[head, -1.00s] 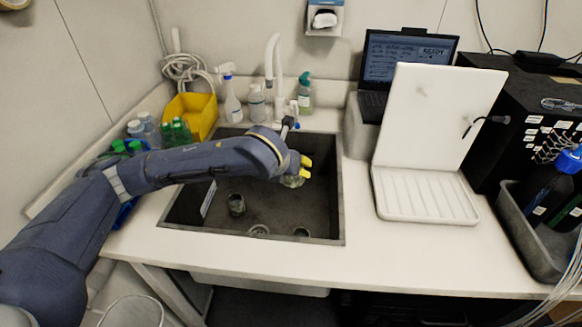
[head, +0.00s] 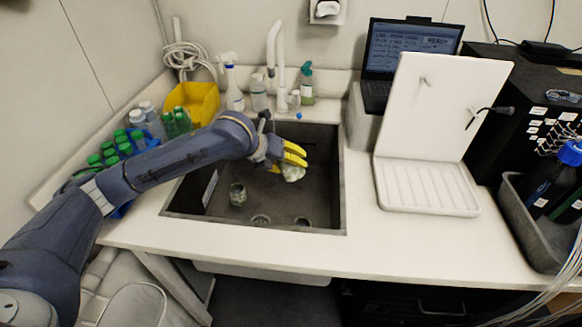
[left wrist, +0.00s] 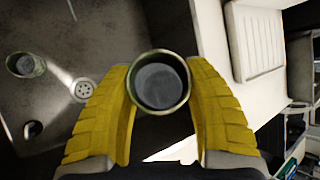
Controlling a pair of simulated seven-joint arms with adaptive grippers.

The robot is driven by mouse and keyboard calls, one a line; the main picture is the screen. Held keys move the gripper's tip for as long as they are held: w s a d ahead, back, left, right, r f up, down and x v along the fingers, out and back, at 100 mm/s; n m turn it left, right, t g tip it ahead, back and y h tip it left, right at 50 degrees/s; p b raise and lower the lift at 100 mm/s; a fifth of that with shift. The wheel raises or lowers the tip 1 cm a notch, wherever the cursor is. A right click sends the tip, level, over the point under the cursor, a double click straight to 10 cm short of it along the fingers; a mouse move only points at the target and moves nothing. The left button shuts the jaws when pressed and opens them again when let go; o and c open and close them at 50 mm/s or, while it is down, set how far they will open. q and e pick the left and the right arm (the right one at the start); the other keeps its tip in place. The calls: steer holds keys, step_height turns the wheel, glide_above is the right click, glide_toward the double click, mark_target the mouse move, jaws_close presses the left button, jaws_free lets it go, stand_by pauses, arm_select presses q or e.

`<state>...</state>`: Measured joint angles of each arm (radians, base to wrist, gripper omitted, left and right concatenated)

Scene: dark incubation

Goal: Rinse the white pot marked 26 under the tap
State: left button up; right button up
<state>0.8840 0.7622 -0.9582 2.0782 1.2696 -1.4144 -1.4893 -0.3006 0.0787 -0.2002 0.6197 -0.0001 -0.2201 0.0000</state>
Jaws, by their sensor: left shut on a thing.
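My left gripper (head: 291,160) has yellow fingers shut around a small pale pot (head: 293,174), held over the sink (head: 328,190). In the left wrist view the pot (left wrist: 160,82) sits between the two fingers (left wrist: 160,72), its round mouth facing the camera and its inside grey. No number can be read on it. The white tap (head: 273,45) stands at the sink's back edge, behind the gripper, and no water is seen. A second pot (head: 237,195) stands on the sink floor at the left; its marking is unreadable. My right gripper is not in view.
A drain (head: 260,219) and a dark round thing (head: 302,221) are at the sink's front. Bottles (head: 258,95) and a yellow bin (head: 196,102) stand behind and left. A white drying rack (head: 425,185) is on the right. Free worktop lies in front.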

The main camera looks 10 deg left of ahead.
arm_select(q)
steer(key=shift+r+n+h, duration=0.4)
steer(key=shift+h, duration=0.3)
steer(key=shift+g, duration=0.3)
steer(key=shift+r+n+h, duration=0.25)
steer(key=shift+n+h, duration=0.15)
steer(key=shift+h, duration=0.3)
steer(key=shift+r+n+g+h, duration=0.3)
steer(key=shift+r+g+h, duration=0.1)
steer(key=shift+h, duration=0.3)
steer(key=shift+f, duration=0.1)
steer(key=shift+w+a+r+n+h, duration=0.15)
steer(key=shift+r+n+h, duration=0.2)
steer(key=shift+h, duration=0.35)
